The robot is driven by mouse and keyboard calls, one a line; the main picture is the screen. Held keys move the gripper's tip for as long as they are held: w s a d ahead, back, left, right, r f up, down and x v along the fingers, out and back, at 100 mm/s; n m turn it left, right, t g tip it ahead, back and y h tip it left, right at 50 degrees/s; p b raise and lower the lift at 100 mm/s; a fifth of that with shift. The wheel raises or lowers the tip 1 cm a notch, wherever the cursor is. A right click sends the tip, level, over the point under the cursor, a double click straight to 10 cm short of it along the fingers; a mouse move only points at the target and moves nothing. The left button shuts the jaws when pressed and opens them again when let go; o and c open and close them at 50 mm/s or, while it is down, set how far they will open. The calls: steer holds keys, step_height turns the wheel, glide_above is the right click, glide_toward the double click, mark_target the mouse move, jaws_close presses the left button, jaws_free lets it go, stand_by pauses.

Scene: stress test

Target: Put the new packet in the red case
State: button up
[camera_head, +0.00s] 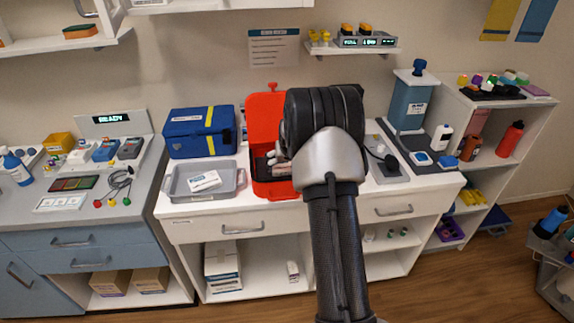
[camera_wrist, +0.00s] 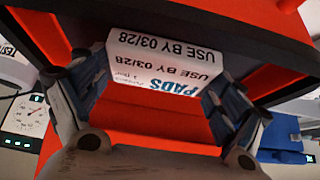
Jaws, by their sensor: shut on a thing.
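The red case (camera_head: 265,115) stands open on the white counter, its lid raised against the wall. In the wrist view, my gripper (camera_wrist: 158,88) is shut on a white packet (camera_wrist: 165,58) with blue "PADS" lettering and "USE BY 03/28", seen upside down. The packet is between the two fingers, with red case surfaces (camera_wrist: 170,125) around and behind it. In the head view, my arm hides the case's right side and most of my gripper. I cannot tell whether the packet touches the case floor. Another white packet (camera_head: 205,181) lies in the grey tray (camera_head: 176,191); its print is unreadable.
A blue case (camera_head: 185,139) with a yellow stripe stands behind the tray, left of the red case. A grey scale (camera_head: 385,170) and a dark mat (camera_head: 400,145) with bottles lie to the right. A shelf (camera_head: 350,50) hangs above.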

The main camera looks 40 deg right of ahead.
steer(key=shift+f, duration=0.2)
steer(key=o, duration=0.9)
steer(key=shift+c, duration=0.2)
steer(key=shift+r, duration=0.1)
